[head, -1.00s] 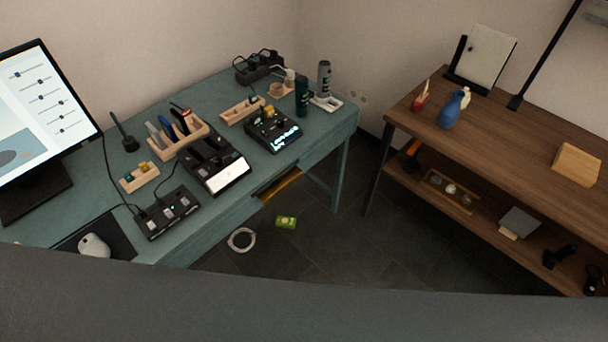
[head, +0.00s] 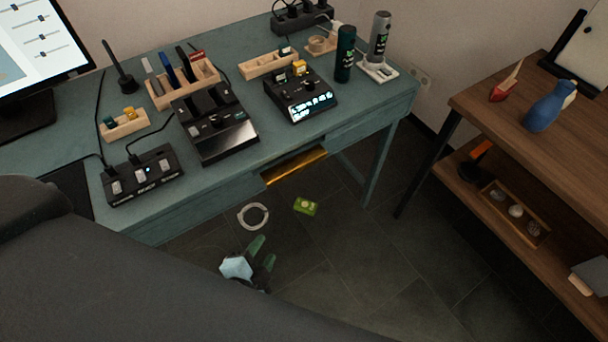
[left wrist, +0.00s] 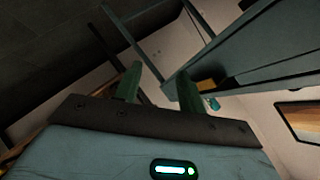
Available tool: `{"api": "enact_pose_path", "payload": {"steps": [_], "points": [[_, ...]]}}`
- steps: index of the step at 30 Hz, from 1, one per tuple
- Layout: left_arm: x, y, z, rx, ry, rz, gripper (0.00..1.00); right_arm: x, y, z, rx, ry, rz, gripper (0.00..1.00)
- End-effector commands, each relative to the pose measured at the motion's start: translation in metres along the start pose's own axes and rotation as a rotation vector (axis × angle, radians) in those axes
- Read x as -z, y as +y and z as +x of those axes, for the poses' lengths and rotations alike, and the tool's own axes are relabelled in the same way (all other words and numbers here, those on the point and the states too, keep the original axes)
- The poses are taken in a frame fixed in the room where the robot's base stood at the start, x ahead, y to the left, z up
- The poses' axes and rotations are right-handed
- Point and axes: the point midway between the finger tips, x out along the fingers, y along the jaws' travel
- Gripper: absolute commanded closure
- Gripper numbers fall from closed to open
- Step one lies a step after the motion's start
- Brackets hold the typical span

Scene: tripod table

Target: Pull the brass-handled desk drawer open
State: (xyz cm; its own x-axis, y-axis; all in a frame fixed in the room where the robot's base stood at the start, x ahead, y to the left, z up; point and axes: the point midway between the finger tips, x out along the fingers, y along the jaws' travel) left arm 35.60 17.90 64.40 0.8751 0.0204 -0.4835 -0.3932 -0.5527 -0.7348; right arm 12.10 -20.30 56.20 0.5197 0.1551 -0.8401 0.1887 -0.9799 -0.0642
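The teal desk (head: 228,168) has a long brass handle (head: 297,167) along its front edge, with a dark strip just above it. I cannot tell whether the drawer is fully shut. My left gripper (head: 266,247) is in front of and below the handle in the head view, with its two green fingers apart and nothing between them. In the left wrist view my left gripper (left wrist: 159,72) is open, and part of the brass handle (left wrist: 207,85) shows just beyond the right finger, which partly hides it. They look apart. My right gripper is not in view.
A white coil (head: 253,216) and a green packet (head: 305,206) lie on the dark floor below the desk. Chargers, bottles and wooden holders (head: 185,85) fill the desktop. A brown shelf table (head: 480,105) stands to the right, with open floor between.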

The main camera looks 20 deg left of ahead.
Motion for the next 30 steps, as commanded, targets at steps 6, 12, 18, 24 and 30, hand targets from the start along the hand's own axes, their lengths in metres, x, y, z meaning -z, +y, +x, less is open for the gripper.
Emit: {"api": "enact_pose_path", "payload": {"steps": [6, 12, 18, 24, 30], "points": [[0.038, -0.034, 0.06, 0.269, 0.049, 0.316, 0.6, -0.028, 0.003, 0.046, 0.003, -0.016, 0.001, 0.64], [0.068, -0.067, 0.078, 0.455, 0.054, 0.486, 0.6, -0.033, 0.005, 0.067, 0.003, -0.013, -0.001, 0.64], [0.079, -0.079, 0.079, 0.519, 0.05, 0.538, 0.6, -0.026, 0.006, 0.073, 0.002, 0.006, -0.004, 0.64], [0.081, -0.082, 0.082, 0.521, 0.05, 0.539, 0.6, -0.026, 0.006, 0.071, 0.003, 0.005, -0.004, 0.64], [0.086, -0.095, 0.103, 0.522, 0.05, 0.538, 0.6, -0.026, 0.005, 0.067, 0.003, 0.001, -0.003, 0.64]]}}
